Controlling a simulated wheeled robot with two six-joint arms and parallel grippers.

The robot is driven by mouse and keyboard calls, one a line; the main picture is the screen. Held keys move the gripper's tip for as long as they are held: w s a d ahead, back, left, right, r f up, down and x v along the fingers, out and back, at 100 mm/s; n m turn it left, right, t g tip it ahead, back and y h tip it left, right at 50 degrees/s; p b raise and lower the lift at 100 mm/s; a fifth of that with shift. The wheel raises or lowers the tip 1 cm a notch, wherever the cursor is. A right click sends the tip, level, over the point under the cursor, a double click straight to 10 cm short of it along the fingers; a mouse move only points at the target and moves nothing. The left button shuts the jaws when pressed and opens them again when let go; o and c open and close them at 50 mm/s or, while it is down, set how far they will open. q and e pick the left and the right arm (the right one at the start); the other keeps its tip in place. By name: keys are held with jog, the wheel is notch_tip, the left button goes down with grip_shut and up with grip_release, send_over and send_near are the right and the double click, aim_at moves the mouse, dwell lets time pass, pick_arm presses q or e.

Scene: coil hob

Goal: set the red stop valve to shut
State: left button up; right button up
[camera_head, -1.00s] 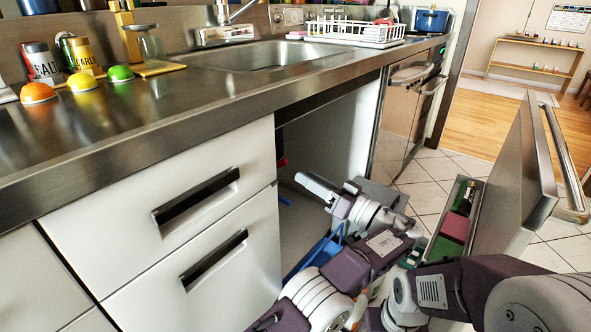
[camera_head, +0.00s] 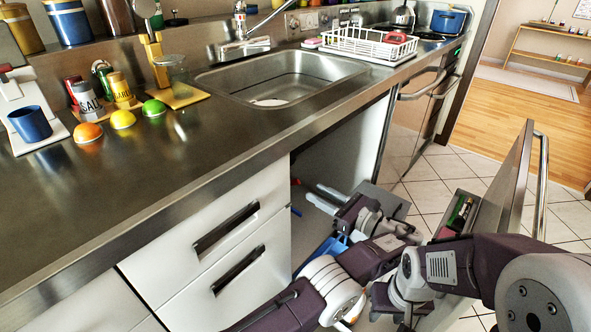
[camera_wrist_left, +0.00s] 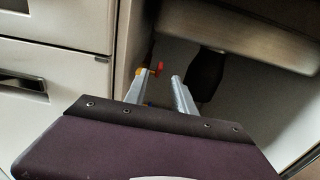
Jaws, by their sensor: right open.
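The red stop valve (camera_wrist_left: 158,68) shows in the left wrist view as a small red handle with an orange-yellow part beside it, inside the open cupboard under the sink. In the head view a small red spot (camera_head: 296,181) shows at the cupboard's left edge. My left gripper (camera_head: 318,194) reaches into the cupboard. In the left wrist view its two fingers (camera_wrist_left: 158,88) stand apart, with the red handle beyond and between their tips; I see no contact. My right gripper (camera_head: 388,302) is low in the head view, mostly hidden; its fingertips cannot be made out.
White drawers (camera_head: 235,245) border the cupboard on the left. The open cupboard door (camera_head: 507,180) with its rack stands on the right. A blue object (camera_head: 334,247) lies low inside the cupboard. A dark hanging part (camera_wrist_left: 206,75) is right of the fingers. The steel counter (camera_head: 210,150) overhangs the opening.

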aim_at(295, 181)
pick_arm(q)
jog(key=p+x, duration=0.2)
jog(key=x, duration=0.7)
grip_shut()
